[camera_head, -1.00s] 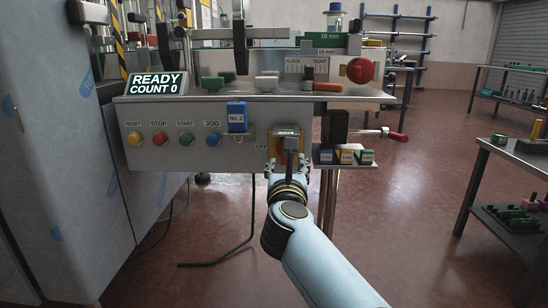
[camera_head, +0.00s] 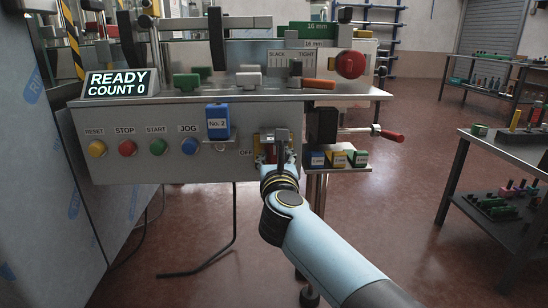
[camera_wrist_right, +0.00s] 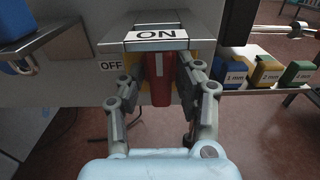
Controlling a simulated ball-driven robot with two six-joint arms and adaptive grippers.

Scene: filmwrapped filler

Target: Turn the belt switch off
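The belt switch has a red handle (camera_wrist_right: 158,88) with a pale stripe, in front of a yellow plate. My right gripper (camera_wrist_right: 160,76) is around the handle, one finger on each side, with what looks like a small gap to each. In the head view my right gripper (camera_head: 279,160) is at the switch on the front panel and hides most of it. My left gripper is not in view.
Left of the switch are a blue No. 2 padlock (camera_head: 218,122) and several coloured push buttons. To its right are small gauge blocks (camera_head: 337,159) and a red-handled crank (camera_head: 392,135). The display (camera_head: 120,83) reads READY, COUNT 0. A side bench (camera_head: 515,150) stands at right.

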